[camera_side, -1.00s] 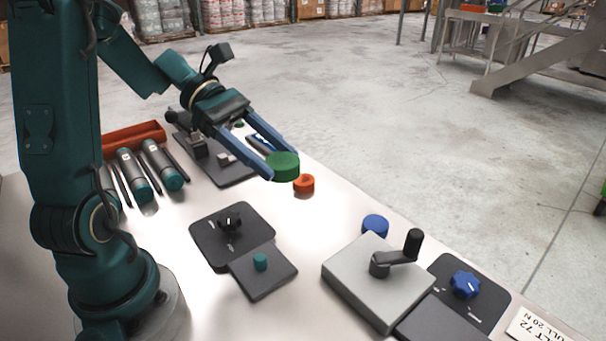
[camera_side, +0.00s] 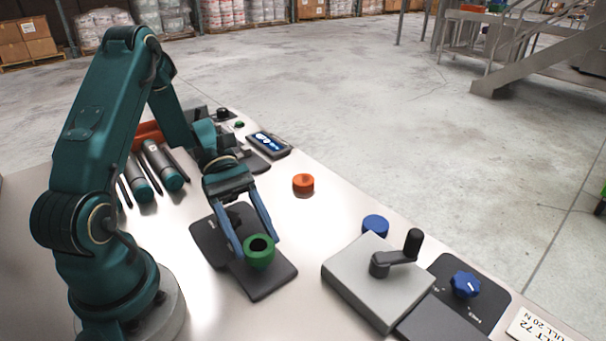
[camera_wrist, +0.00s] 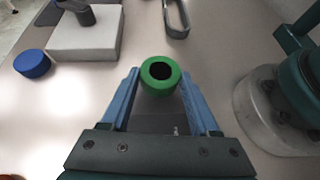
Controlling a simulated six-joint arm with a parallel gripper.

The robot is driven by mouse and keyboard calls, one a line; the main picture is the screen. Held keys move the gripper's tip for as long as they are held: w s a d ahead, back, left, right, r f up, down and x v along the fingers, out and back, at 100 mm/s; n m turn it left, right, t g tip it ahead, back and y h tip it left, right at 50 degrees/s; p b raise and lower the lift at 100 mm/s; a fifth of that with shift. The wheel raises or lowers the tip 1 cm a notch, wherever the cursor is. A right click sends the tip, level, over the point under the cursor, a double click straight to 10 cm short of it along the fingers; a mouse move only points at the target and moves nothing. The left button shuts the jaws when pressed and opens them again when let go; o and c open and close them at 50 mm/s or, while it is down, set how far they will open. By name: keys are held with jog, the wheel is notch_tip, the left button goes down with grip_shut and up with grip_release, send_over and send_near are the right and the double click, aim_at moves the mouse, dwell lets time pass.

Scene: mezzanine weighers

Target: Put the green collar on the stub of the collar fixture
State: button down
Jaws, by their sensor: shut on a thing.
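The green collar (camera_side: 259,252) is a short ring with a dark round hole, held between the two blue fingers of my gripper (camera_side: 256,247). It also shows in the wrist view (camera_wrist: 160,75) at the fingertips (camera_wrist: 160,82). In the side view the collar appears over the dark plate of the collar fixture (camera_side: 272,283). The teal stub is hidden behind the collar, so I cannot tell whether the collar is above it or around it.
An orange collar (camera_side: 303,184) and a blue collar (camera_side: 375,225) lie on the table. A grey block with a black crank (camera_side: 378,280) and a blue knob on a dark plate (camera_side: 466,285) are at the right. The table between the orange collar and the fixture is clear.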

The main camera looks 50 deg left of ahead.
aim_at(254, 246)
jog(key=shift+f, duration=0.85)
jog(key=shift+f, duration=0.3)
jog(key=shift+f, duration=0.35)
jog(key=shift+c, duration=0.6)
grip_release()
jog(key=shift+r, duration=0.1)
